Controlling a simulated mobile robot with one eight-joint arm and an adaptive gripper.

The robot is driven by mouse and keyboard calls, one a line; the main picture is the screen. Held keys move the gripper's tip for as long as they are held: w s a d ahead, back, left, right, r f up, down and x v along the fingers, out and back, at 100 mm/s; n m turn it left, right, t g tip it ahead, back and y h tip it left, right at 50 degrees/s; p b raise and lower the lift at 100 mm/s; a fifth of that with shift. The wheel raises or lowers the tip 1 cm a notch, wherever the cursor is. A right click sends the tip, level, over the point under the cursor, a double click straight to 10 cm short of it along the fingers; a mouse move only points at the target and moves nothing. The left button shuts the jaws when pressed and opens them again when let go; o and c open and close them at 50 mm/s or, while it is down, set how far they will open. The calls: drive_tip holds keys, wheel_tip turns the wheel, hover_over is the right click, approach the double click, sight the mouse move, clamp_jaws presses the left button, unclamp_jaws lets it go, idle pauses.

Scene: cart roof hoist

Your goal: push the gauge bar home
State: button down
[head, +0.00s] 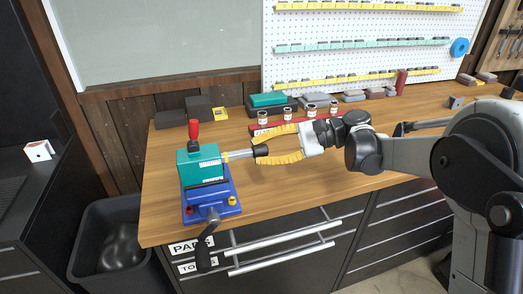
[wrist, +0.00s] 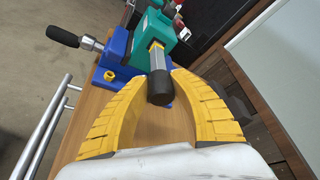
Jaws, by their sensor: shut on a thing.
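The gauge bar (head: 235,154) is a silver rod with a yellow mark and a black end knob (head: 261,150). It sticks out of the right side of a teal block (head: 198,166) on a blue base (head: 212,193). In the wrist view, the bar (wrist: 156,57) runs from the teal block (wrist: 158,28) to its knob (wrist: 160,89). My gripper (head: 260,150) has its yellow fingers on either side of the knob, shut on the bar's end. In the wrist view, the fingertips lie beside the knob. How deep the bar sits inside the block is hidden.
A red-handled lever (head: 193,130) stands on the block, and a black crank (head: 207,240) hangs at the bench's front edge. Several small jars (head: 288,116) stand on a red rack behind my gripper. The wooden bench top (head: 290,190) in front is clear.

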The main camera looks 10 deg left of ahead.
sight(253, 152)
drive_tip(key=s+a, duration=0.1)
drive_tip(key=a, duration=0.2)
drive_tip(key=shift+s, duration=0.4)
drive_tip(key=c, duration=1.1)
unclamp_jaws()
drive_tip(key=shift+d, duration=0.1)
drive_tip(key=v, duration=1.2)
drive_tip(key=shift+w, duration=0.1)
